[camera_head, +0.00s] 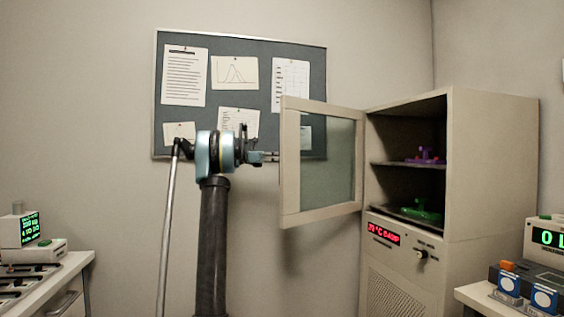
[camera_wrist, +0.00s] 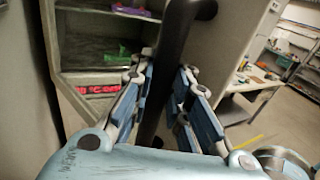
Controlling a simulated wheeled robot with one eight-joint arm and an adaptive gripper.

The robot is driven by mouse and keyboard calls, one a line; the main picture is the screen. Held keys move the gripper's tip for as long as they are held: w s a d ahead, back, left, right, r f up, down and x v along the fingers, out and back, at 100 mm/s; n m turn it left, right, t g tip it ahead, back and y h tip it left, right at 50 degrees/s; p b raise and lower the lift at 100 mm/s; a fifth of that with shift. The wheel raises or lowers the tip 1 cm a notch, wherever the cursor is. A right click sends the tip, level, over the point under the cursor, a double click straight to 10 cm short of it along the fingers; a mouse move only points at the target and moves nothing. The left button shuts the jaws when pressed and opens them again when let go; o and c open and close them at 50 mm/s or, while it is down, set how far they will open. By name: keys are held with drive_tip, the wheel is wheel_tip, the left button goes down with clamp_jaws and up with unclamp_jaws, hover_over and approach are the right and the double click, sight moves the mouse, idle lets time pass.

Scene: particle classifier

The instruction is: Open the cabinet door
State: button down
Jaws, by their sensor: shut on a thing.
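The cabinet (camera_head: 490,150) stands at the right in the head view, with its glass-panelled door (camera_head: 291,165) swung wide open to the left. The dark shelves inside are exposed. My gripper (camera_head: 270,157) is at the door's free edge. In the wrist view my gripper (camera_wrist: 165,72) has its blue-padded fingers on either side of a dark, upright door handle (camera_wrist: 172,45) and is shut on it. The handle is hidden behind the door and gripper in the head view. The open cabinet interior (camera_wrist: 90,50) also shows in the wrist view.
A purple item (camera_head: 427,156) and a green item (camera_head: 420,210) sit on the cabinet shelves. Benches with instruments stand at the left (camera_head: 75,262) and right (camera_head: 480,293). A pinboard (camera_head: 225,45) hangs behind my arm.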

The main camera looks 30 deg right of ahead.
drive_tip(key=c, duration=1.5)
unclamp_jaws()
drive_tip(key=shift+a, duration=0.25)
drive_tip(key=shift+d, duration=0.1)
drive_tip(key=v, duration=0.7)
drive_tip(key=shift+w+a, duration=0.25)
